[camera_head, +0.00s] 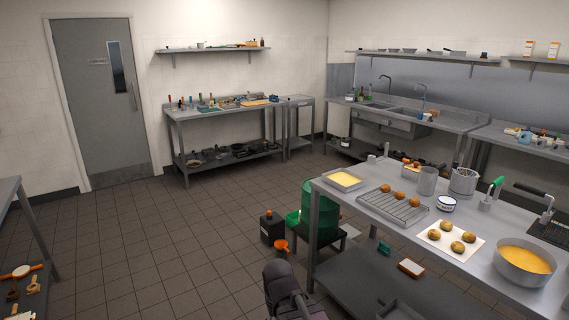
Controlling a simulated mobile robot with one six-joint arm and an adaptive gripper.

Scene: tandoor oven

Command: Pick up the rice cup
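I cannot tell for sure which vessel is the rice cup. A small orange cup-like thing (281,246) shows low near a black box, left of the steel table. On the table are a plain steel cup (427,181), a larger steel vessel (463,181) and a small white-and-blue tub (446,204). My gripper (285,283) appears as a dark shape at the bottom centre, in front of the table's left end. It is apart from the vessels on the table. Its fingers cannot be made out, and I see nothing held.
The steel table (394,213) fills the right, with a rack of buns (392,207), a yellow-filled tray (344,180) and a wide pot (523,262). A green drum (320,207) and a black box (272,228) stand beside it. The tiled floor (170,245) at left is clear.

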